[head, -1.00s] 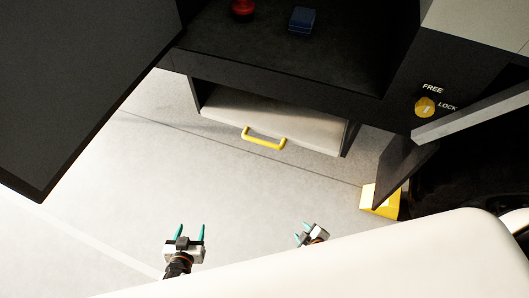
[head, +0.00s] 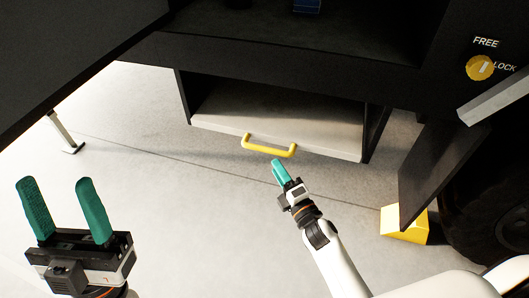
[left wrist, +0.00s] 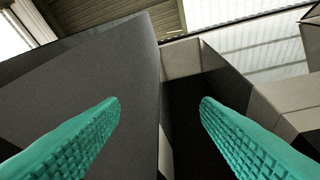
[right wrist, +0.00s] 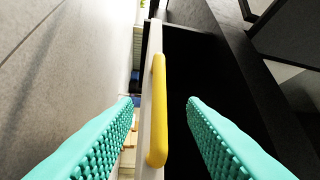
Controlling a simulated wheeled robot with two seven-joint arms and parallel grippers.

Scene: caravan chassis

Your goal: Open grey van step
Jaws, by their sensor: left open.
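The grey van step (head: 280,118) sits in a black-sided frame under the dark van body, with a yellow bar handle (head: 268,147) on its front edge. My right gripper (head: 277,168) points up at the handle from just below its right half in the head view. In the right wrist view the yellow handle (right wrist: 158,110) lies in the picture between its two spread fingertips, and I see no contact. My left gripper (head: 57,182) is open and empty at the lower left, well away from the step. The left wrist view shows only dark van panels between its fingers.
A black flap (head: 437,172) hangs right of the step, with a yellow wheel chock (head: 405,224) and a tyre (head: 490,215) near it. A yellow FREE/LOCK knob (head: 480,68) is at upper right. A large dark panel (head: 70,50) overhangs the upper left. The floor before the step is clear.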

